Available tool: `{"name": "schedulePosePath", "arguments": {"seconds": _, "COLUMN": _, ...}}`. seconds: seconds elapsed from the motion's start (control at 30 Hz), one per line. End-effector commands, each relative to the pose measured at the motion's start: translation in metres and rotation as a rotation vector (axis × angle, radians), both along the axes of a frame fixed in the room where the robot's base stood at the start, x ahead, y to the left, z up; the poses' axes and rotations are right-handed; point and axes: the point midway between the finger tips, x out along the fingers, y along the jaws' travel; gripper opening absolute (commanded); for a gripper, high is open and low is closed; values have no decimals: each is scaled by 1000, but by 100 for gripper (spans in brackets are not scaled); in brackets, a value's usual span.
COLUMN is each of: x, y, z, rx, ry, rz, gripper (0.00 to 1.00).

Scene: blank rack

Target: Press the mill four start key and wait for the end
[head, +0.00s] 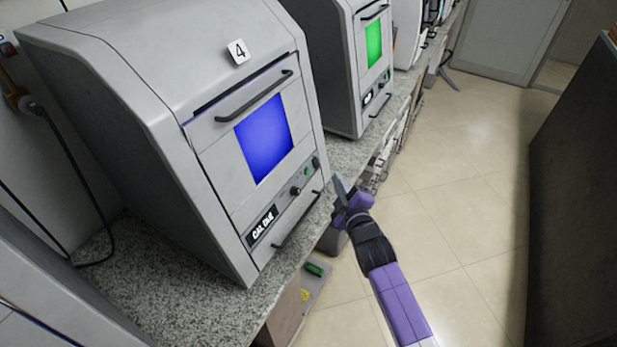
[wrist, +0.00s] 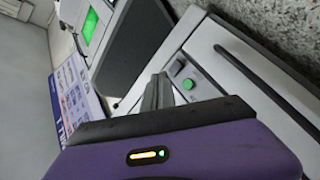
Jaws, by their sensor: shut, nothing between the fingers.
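Mill four (head: 110,75) is a grey cabinet with a "4" label (head: 237,51) and a lit blue window (head: 263,138). Its small display (head: 262,226) appears to read "CAL End". On the panel beneath the window sit a dark knob (head: 295,190) and a small round green key (head: 308,171). The green key also shows in the wrist view (wrist: 188,84), beside the knob (wrist: 177,65). My gripper (head: 339,182) is shut and empty, just right of the panel in the head view. In the wrist view, its fingertips (wrist: 158,84) show left of the green key, apparently apart from it.
A second grey machine with a green window (head: 374,43) stands farther along the speckled counter (head: 225,290). A handle bar (head: 254,95) juts from mill four's door, and another bar (head: 297,220) sits low. The tiled floor (head: 440,200) is open on the right, before a dark cabinet (head: 580,200).

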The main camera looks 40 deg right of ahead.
Motion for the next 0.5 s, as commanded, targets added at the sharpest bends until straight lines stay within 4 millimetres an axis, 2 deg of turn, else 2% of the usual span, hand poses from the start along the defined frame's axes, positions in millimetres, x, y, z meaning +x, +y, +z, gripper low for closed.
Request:
{"name": "schedulePosePath", "arguments": {"seconds": 0.1, "x": 9, "y": 3, "z": -8, "rx": -3, "ry": -1, "rz": 1, "gripper": 0}}
{"name": "schedulePosePath", "arguments": {"seconds": 0.5, "x": 38, "y": 13, "z": -14, "rx": -3, "ry": -1, "rz": 1, "gripper": 0}}
